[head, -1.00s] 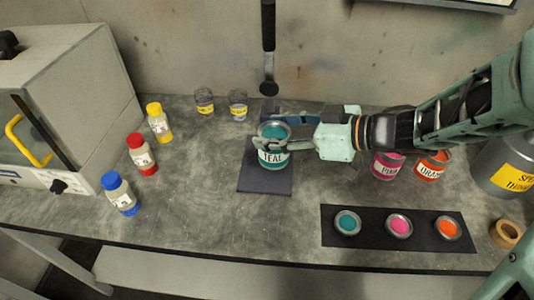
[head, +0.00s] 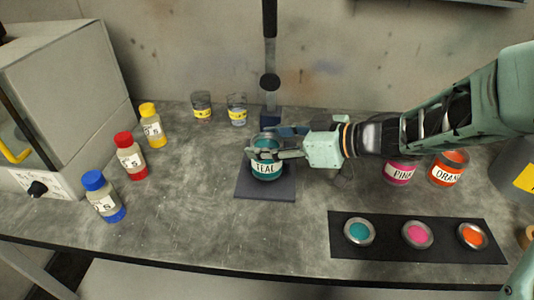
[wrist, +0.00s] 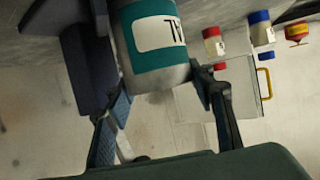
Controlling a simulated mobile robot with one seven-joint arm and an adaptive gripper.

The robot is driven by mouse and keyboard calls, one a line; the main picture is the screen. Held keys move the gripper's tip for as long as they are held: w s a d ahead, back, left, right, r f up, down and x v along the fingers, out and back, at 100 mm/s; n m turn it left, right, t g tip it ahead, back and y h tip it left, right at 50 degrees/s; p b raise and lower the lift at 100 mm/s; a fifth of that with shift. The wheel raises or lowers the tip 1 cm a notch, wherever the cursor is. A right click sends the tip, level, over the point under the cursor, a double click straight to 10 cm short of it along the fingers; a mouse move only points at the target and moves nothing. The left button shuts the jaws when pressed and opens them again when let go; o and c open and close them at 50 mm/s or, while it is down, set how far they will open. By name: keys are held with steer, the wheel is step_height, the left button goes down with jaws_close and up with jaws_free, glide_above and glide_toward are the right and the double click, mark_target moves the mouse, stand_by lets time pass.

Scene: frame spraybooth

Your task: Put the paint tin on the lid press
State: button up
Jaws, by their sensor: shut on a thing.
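The teal paint tin (head: 267,168), with a white TEAL label, is upright over the dark base plate of the lid press (head: 258,192). My gripper (head: 268,151) is shut on the tin from the right. I cannot tell for sure whether the tin's bottom touches the plate. The press's dark upright handle with a round pad (head: 270,40) rises behind the tin. In the wrist view the tin (wrist: 165,60) sits between my two fingers, its label partly visible.
Glass jars (head: 201,106) stand at the back. Bottles with yellow, red and blue caps (head: 104,197) stand left, beside a grey cabinet (head: 65,90). Pink (head: 398,173) and orange (head: 447,168) tins stand right. A black mat (head: 385,250) with three lids lies in front.

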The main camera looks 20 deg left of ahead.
steer(key=shift+f, duration=0.35)
steer(key=shift+f, duration=0.15)
steer(key=o, duration=1.5)
steer(key=shift+d+r, duration=0.25)
steer(key=p+v, duration=0.2)
steer(key=v, duration=0.9)
steer(key=shift+d+r+p, duration=0.1)
steer(key=shift+d+p, duration=0.1)
steer(key=shift+p, duration=0.1)
